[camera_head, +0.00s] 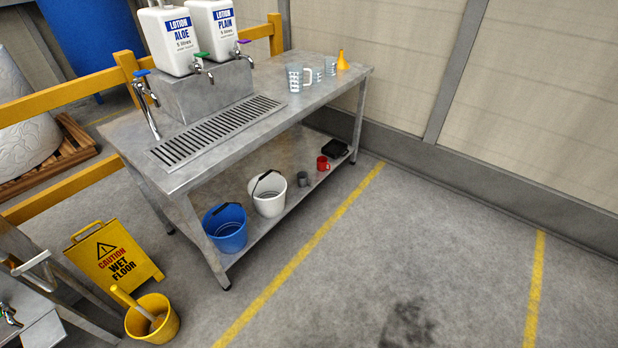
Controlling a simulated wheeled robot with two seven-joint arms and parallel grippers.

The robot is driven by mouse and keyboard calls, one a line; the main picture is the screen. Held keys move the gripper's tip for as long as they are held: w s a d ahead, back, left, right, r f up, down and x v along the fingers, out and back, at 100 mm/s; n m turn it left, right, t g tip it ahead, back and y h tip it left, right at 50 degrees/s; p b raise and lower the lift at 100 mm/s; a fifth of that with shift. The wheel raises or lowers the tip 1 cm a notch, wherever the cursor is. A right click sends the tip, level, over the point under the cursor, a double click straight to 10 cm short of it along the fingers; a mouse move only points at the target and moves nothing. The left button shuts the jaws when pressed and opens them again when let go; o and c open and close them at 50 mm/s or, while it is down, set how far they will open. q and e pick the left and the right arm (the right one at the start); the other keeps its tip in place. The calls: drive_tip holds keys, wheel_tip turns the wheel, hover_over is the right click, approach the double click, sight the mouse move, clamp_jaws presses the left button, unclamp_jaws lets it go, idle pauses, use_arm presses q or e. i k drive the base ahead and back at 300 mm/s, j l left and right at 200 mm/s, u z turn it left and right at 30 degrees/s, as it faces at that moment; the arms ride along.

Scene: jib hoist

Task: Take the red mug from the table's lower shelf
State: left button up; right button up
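The red mug (322,163) stands on the lower shelf (287,199) of the metal table (318,97), toward the shelf's far right end. It looks upright. A small grey cup (303,179) stands to its left and a black flat object (334,149) lies to its right. Neither of my grippers shows in the head view.
A white bucket (268,195) and a blue bucket (226,229) stand on the shelf's near part. Measuring jugs (294,78) and an orange funnel (342,61) are on the tabletop. A wet floor sign (113,262) and yellow bucket (152,322) stand lower left. Floor right of the table is clear.

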sight(324, 165)
drive_tip(key=i+l, duration=0.3)
drive_tip(key=i, duration=0.15)
drive_tip(key=i+l, duration=0.35)
drive_tip(key=i, duration=0.15)
